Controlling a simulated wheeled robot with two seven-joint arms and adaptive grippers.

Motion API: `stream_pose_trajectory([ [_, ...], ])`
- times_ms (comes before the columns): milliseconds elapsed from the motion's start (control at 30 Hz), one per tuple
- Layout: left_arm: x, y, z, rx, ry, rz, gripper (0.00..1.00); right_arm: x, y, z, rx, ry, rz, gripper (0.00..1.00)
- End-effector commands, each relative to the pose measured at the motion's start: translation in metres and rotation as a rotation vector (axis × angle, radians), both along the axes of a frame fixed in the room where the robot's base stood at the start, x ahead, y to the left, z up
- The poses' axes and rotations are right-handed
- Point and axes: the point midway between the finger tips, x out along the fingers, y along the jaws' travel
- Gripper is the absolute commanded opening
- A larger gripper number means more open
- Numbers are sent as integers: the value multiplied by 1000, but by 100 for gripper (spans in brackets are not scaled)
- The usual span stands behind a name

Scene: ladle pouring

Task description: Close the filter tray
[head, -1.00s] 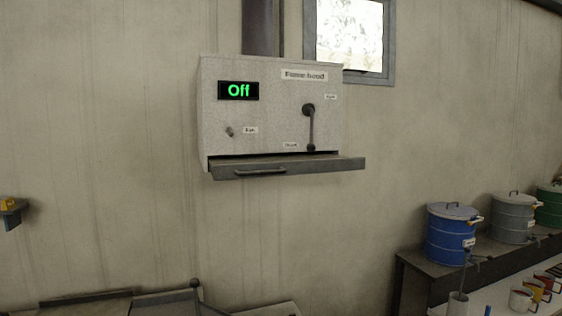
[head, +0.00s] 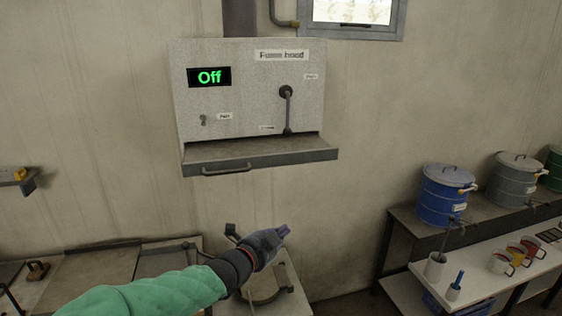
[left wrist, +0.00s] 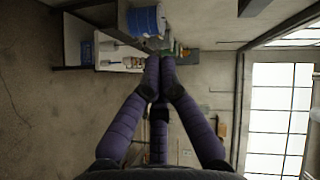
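The filter tray (head: 290,157) is a flat dark grey drawer under the white fume hood (head: 250,110). It sticks out from the hood's front, with its top surface showing. A bar handle (head: 227,170) sits on the left part of its front edge. My right gripper is not in view.
The hood has an "Off" display (head: 209,77), a small switch and a lever (head: 287,110). A stove-like bench (head: 100,270) stands below left. Blue (head: 444,195) and grey (head: 515,180) drums and mugs stand at the right. The air below the tray is clear apart from my arm.

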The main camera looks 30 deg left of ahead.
Motion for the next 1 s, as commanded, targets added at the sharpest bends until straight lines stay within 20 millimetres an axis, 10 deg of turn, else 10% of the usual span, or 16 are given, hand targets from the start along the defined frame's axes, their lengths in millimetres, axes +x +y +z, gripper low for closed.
stream_pose_trajectory([
  [100, -19, 11, 73, 155, -81, 10, 0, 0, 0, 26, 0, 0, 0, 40],
  [300, -39, 18, 125, 305, -142, 20, 0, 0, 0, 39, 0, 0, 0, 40],
  [567, -24, 20, 132, 331, -152, 20, 0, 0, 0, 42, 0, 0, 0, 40],
  [1000, 54, 26, 133, 327, -150, 20, 0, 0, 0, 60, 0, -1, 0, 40],
])
